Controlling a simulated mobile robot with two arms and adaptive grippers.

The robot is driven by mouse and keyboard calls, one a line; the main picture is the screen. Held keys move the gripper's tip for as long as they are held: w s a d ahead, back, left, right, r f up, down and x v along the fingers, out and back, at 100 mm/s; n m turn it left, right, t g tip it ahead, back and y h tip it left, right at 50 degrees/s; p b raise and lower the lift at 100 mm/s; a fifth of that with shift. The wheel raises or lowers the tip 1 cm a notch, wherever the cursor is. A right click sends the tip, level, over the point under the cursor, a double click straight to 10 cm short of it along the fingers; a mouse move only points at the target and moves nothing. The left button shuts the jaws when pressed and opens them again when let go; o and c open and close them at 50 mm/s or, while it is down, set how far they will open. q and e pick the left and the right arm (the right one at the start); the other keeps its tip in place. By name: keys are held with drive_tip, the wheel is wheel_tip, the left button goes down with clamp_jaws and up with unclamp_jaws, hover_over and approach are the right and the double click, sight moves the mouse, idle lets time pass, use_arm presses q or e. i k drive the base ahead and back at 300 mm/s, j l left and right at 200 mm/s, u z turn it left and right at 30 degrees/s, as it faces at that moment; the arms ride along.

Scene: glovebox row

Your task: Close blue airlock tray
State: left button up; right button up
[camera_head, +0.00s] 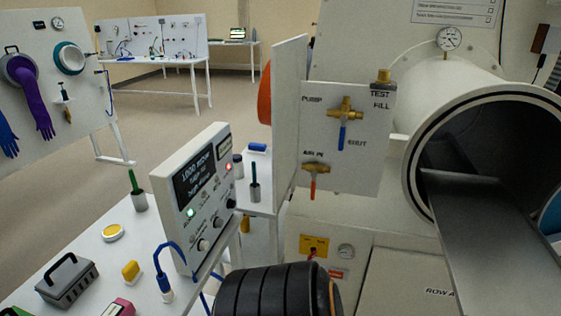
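The airlock (447,110) is a large white cylinder at the right, its round, black-rimmed mouth open and dark inside. A flat grey metal tray (480,235) extends out of the mouth towards the lower right, and its near end is cut off by the frame. A blue part (551,214) shows at the right edge beside the mouth; I cannot tell what it belongs to.
A valve panel (345,150) stands left of the airlock. A control box (200,195) stands on the white table (95,270), with a toolbox (67,281) and small items.

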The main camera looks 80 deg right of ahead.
sight(499, 261)
drive_tip(key=z, duration=4.55)
